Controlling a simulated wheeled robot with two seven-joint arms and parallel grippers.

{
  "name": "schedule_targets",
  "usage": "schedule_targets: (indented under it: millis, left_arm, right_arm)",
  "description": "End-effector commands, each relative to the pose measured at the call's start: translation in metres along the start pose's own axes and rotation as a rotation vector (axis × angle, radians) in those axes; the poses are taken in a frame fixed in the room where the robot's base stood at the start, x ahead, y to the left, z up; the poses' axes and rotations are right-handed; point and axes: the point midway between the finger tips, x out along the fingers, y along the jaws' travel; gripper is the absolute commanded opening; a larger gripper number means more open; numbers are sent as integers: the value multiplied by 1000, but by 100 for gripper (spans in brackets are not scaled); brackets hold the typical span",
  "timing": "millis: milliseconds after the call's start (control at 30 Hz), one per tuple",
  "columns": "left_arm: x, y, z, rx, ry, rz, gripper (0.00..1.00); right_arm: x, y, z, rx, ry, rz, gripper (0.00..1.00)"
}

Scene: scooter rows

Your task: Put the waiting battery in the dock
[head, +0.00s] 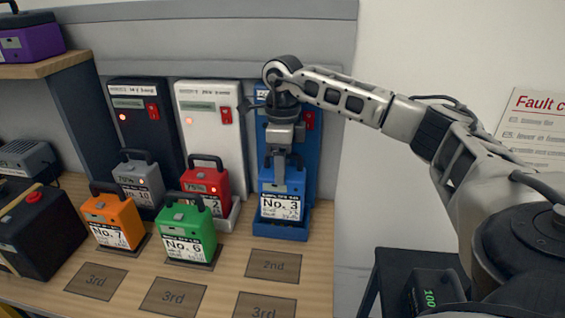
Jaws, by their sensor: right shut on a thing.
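My right gripper (279,160) reaches down from above and is shut on the top of the blue battery labelled No. 3 (281,205). The battery stands upright at the foot of the blue dock (309,165), over its blue base. My gripper hides the battery's handle and much of the dock's front. I cannot tell whether the battery is fully seated. A dark unit with a green 100 display (432,296) sits on a black stand (400,262) at the lower right. My left gripper is not in view.
A black dock (128,97) holds a grey battery (138,183), and a white dock (207,102) holds a red one (205,183). Orange No. 7 (113,220) and green No. 6 (186,229) stand in front. The 2nd mat (273,266) and several 3rd mats (173,296) are bare.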

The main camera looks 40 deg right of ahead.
Motion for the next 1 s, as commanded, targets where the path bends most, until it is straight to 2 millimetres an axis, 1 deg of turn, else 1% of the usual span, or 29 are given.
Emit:
schedule_targets:
  millis: [33, 1000]
  left_arm:
    - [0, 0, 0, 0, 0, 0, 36]
    - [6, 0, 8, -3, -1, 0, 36]
  right_arm:
    - [-2, 0, 1, 0, -7, -3, 0]
    - [14, -1, 1, 0, -6, -3, 0]
